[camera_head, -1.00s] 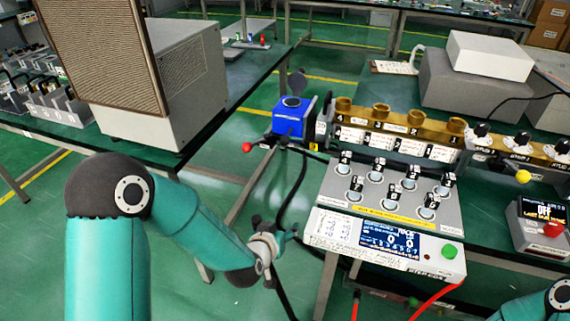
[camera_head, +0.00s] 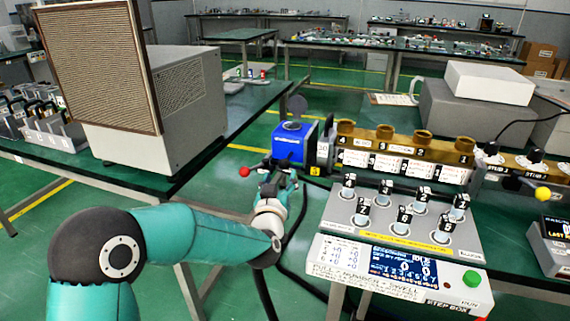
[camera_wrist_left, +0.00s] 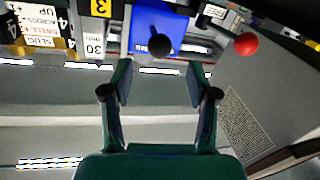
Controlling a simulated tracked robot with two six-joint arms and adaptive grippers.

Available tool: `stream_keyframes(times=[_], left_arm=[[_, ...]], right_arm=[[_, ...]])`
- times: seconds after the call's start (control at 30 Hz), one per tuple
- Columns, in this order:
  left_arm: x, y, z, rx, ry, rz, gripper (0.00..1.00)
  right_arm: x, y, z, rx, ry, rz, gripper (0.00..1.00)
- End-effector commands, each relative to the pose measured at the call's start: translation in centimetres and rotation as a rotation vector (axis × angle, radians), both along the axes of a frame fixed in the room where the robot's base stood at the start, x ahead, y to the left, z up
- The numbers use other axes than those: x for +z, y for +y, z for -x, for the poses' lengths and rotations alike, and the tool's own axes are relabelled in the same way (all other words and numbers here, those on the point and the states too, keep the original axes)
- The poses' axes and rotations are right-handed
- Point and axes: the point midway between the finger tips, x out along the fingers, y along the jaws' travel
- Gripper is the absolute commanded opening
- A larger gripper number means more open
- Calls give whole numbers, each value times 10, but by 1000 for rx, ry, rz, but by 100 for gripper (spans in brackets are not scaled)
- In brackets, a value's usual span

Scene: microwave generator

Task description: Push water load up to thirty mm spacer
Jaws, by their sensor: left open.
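The water load (camera_head: 290,147) is a blue box at the left end of the brass waveguide row; it also shows at the top of the left wrist view (camera_wrist_left: 172,24), with a dark round knob in front. A grey plate, seemingly the thirty mm spacer (camera_head: 324,150), stands just right of it; its "30 mm" label shows in the left wrist view (camera_wrist_left: 94,46). I cannot tell whether they touch. My left gripper (camera_head: 278,174) is just in front of and below the water load, open and empty; its spread fingers also show in the left wrist view (camera_wrist_left: 158,78). My right gripper is out of view.
A red ball (camera_head: 244,171) on a rod sits left of the water load. The brass waveguide (camera_head: 400,145) runs right, above the step box (camera_head: 400,275) with its plungers. A large grey cabinet (camera_head: 190,100) stands on the left table. Black cables hang below my gripper.

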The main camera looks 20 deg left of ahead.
Motion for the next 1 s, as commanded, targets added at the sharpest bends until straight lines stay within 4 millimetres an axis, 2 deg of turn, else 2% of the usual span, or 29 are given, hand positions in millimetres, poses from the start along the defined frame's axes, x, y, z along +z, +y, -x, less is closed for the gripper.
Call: stream_keyframes(times=[0.03, 0.2, 0.4, 0.6, 0.87, 1.0], left_arm=[[0, 2, -11, 2, -1, 0, 59], [-1, 6, -42, -1, 0, 0, 59], [-1, 10, -66, -1, 1, -1, 59], [-1, 11, -76, -2, 1, 0, 59], [-1, 11, -77, -3, 1, 0, 59], [0, 11, -77, -3, 0, 0, 39]], right_arm=[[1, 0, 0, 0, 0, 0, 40], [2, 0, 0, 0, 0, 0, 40], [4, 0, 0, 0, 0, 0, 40], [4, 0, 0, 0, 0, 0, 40], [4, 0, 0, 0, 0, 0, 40], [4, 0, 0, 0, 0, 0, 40]])
